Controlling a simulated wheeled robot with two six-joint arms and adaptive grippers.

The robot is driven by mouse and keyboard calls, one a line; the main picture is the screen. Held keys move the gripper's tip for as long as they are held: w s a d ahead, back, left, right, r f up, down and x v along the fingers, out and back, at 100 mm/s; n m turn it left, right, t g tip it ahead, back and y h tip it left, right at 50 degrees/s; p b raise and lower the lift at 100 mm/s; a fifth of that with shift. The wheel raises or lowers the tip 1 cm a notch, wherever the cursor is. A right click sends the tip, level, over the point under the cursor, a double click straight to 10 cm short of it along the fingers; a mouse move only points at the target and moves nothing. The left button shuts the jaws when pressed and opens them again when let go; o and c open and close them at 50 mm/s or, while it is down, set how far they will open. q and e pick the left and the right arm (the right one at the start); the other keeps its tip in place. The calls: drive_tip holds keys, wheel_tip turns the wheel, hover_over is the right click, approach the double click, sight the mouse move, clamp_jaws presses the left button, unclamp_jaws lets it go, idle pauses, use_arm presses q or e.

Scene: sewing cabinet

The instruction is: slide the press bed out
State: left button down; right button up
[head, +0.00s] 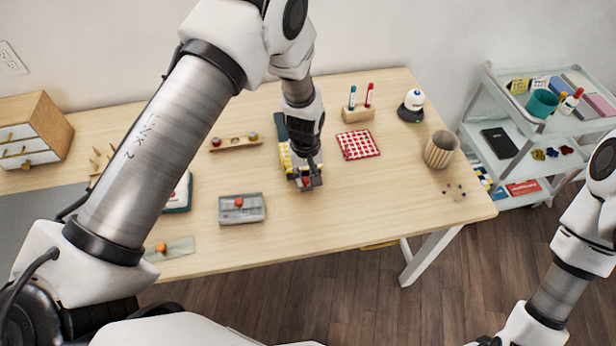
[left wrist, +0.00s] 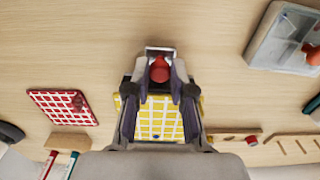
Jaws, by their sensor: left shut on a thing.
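The press (head: 281,128) is dark blue and stands at the back middle of the table, partly hidden by my left arm. Its bed carries a yellow checked cloth (head: 286,158), which also shows in the left wrist view (left wrist: 160,118). A red knob (left wrist: 159,70) sits at the bed's front end. My left gripper (head: 307,182) is over this end, pointing down, and is shut on the red knob, with a fingertip on each side in the left wrist view (left wrist: 160,76). The right arm shows at the lower right, but its gripper is out of view.
A grey box with an orange-red knob (head: 242,214) lies left of the gripper. A red checked cloth (head: 358,144) lies to the right. A wooden rack (head: 236,143) is at the left. The table (head: 350,210) is clear in front of the gripper.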

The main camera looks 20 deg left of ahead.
use_arm(q)
drive_tip(key=shift+w, duration=0.1)
drive_tip(key=c, duration=1)
unclamp_jaws()
drive_tip(key=shift+d, duration=0.2)
drive_tip(key=shift+r, duration=0.35)
wheel_tip(320, 180, up, 11)
drive_tip(key=shift+r, duration=0.15)
